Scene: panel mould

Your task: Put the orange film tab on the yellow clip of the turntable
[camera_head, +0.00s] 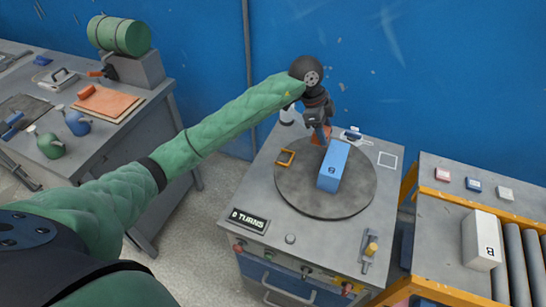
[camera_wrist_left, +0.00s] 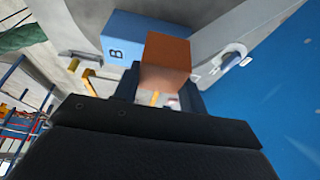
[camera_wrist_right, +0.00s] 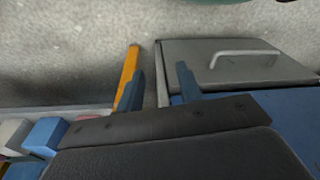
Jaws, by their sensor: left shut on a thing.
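My left gripper (camera_head: 321,128) is shut on the orange film tab (camera_head: 319,138), behind the blue block on the turntable (camera_head: 300,203). In the left wrist view the tab (camera_wrist_left: 165,62) sits between the fingertips (camera_wrist_left: 158,85) and partly covers the block. My right gripper (camera_wrist_right: 158,88) is open and empty, above the floor near a grey drawer front.
The blue block (camera_head: 333,166), marked B, stands on the turntable close to my left gripper. A white square outline (camera_head: 387,160) is at the cabinet top's right. A roller conveyor (camera_head: 518,260) with a white block (camera_head: 481,240) is at right. A side bench (camera_head: 110,135) is at left.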

